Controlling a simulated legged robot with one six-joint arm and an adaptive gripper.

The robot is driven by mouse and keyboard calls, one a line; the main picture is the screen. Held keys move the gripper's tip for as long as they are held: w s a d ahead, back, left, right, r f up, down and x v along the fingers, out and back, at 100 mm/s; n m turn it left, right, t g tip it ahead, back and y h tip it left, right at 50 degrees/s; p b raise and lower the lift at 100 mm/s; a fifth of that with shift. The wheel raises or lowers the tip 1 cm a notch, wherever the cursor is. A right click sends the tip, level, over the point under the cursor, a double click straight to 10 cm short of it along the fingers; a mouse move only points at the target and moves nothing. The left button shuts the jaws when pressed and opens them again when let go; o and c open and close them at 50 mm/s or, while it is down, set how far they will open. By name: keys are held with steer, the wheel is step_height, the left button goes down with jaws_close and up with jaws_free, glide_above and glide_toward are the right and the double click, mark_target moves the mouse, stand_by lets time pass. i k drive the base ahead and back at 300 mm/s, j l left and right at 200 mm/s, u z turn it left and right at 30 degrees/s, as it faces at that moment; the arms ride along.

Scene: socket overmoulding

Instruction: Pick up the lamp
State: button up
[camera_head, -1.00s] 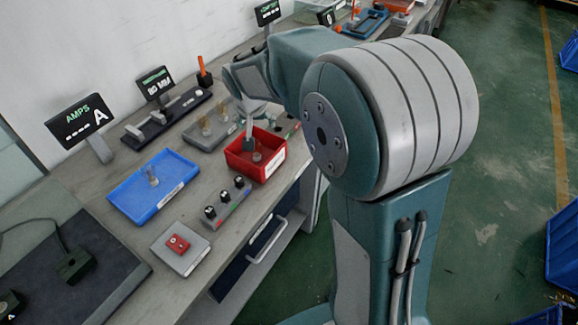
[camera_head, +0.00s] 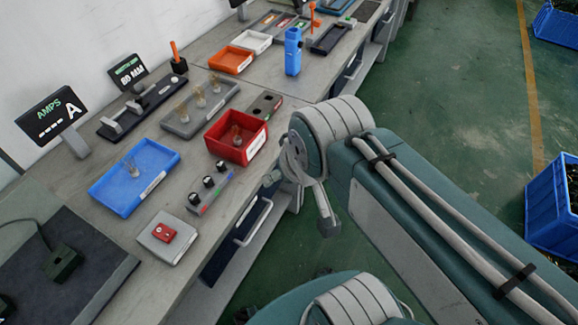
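Small clear lamps stand in several places. One is in the blue tray (camera_head: 108,205), where the lamp (camera_head: 132,170) is upright. One lamp (camera_head: 237,137) is inside the red bin (camera_head: 229,152). Three lamps stand in a row on the grey holder (camera_head: 176,128), including a front lamp (camera_head: 183,113). My gripper (camera_head: 327,222) hangs low beside the bench's front edge, over the floor, to the right of the red bin and apart from it. Only a grey finger with a dark tip shows clearly. The rest is hidden by my arm, so its opening cannot be seen.
A grey block with black knobs (camera_head: 222,166) and a red-button box (camera_head: 164,240) lie near the bench's front. An orange tray (camera_head: 231,60) and a blue upright tool (camera_head: 293,52) stand farther back. A drawer handle (camera_head: 254,226) juts from the bench.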

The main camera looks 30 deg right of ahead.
mark_target(126, 161)
steer(key=i+j+u, duration=0.15)
steer(key=u, duration=0.25)
steer(key=i+j+u, duration=0.1)
steer(key=u, duration=0.3)
steer(key=i, duration=0.05)
